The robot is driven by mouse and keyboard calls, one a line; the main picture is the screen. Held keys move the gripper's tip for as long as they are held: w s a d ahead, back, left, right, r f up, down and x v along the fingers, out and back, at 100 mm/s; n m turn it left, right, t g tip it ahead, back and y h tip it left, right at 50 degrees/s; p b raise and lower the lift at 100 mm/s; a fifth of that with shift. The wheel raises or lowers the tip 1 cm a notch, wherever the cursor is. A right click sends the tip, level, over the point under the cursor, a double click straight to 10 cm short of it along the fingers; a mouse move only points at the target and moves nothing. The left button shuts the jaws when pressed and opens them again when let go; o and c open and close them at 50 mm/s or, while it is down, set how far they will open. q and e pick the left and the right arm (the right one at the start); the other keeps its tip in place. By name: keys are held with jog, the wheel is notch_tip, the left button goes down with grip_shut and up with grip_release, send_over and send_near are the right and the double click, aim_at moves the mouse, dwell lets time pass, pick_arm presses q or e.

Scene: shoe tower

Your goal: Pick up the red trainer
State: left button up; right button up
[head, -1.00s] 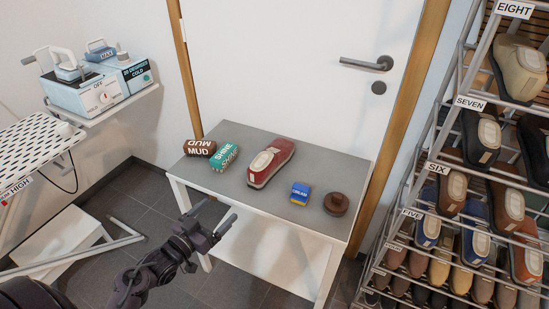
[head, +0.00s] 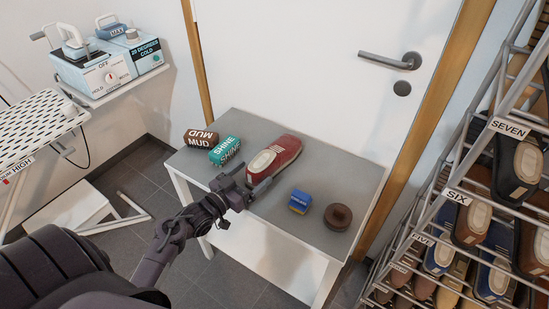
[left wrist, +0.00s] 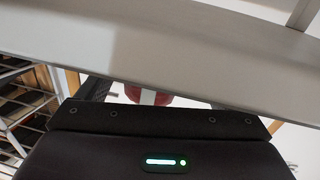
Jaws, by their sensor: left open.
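The red trainer (head: 285,153) lies on the grey-topped table (head: 334,175), with a pale panel on its upper side. In the left wrist view a small red part of the trainer (left wrist: 135,95) shows beyond the pale table edge (left wrist: 150,50); the rest is hidden. My right gripper is not in view.
On the table are a brown MUD box (head: 201,138), a green SHINE box (head: 225,151), a blue and yellow box (head: 299,201) and a round brown tin (head: 338,216). A shoe rack (head: 450,215) stands at right, an ironing board (head: 30,130) at left.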

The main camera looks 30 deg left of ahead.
aim_at(259, 169)
pick_arm(q)
jog(key=w, duration=0.2)
jog(key=shift+w+d, duration=0.35)
jog(key=shift+w, duration=0.35)
jog(key=shift+d, duration=0.1)
jog(key=c, duration=1)
jog(key=shift+c, duration=1.1)
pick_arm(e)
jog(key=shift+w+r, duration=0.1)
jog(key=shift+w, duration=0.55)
